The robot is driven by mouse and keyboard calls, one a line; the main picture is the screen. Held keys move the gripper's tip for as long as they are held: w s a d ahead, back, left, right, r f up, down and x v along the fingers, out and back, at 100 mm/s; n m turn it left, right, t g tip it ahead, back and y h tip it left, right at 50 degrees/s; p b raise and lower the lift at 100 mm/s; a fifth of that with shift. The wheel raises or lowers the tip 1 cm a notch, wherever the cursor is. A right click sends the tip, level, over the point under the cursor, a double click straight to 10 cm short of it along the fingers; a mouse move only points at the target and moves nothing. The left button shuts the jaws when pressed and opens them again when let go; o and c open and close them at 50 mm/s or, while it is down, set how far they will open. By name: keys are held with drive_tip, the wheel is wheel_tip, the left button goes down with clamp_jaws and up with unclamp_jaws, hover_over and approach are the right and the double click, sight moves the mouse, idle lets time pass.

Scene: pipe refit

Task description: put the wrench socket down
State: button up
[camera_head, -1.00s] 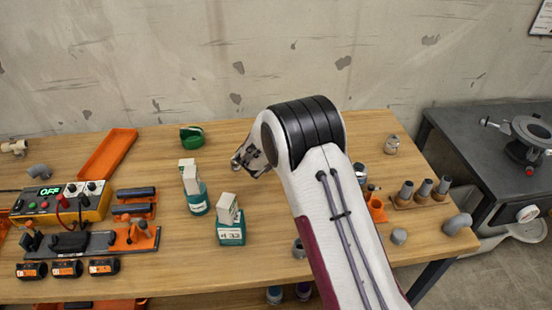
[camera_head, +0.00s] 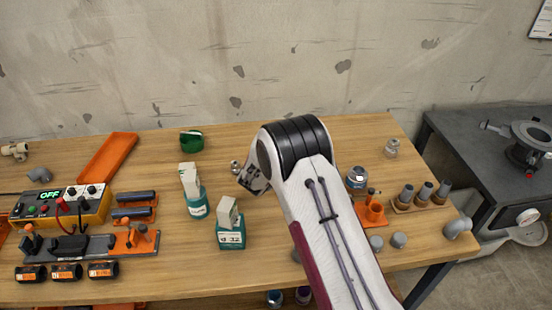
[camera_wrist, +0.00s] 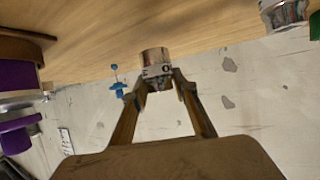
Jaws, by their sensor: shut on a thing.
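The wrench socket (camera_wrist: 155,57) is a short silver cylinder between my fingertips in the wrist view. My gripper (camera_wrist: 160,83) is shut on it, with one finger on each side. In the head view my gripper (camera_head: 247,178) is over the middle of the wooden table, right of the teal bottles. The small silver end of the socket (camera_head: 235,166) shows at its tip. I cannot tell whether the socket touches the tabletop. My arm hides part of the table behind and below it.
A green ring-like item (camera_head: 191,141) lies farther back. An orange tray (camera_head: 107,156) is at the left. Grey fittings (camera_head: 399,240) stand at the right. The back middle of the tabletop is clear.

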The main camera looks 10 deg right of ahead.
drive_tip(key=shift+f, duration=1.35)
drive_tip(key=shift+f, duration=0.1)
drive_tip(key=o, duration=1.2)
drive_tip(key=shift+s, duration=0.1)
drive_tip(key=shift+v, duration=3.75)
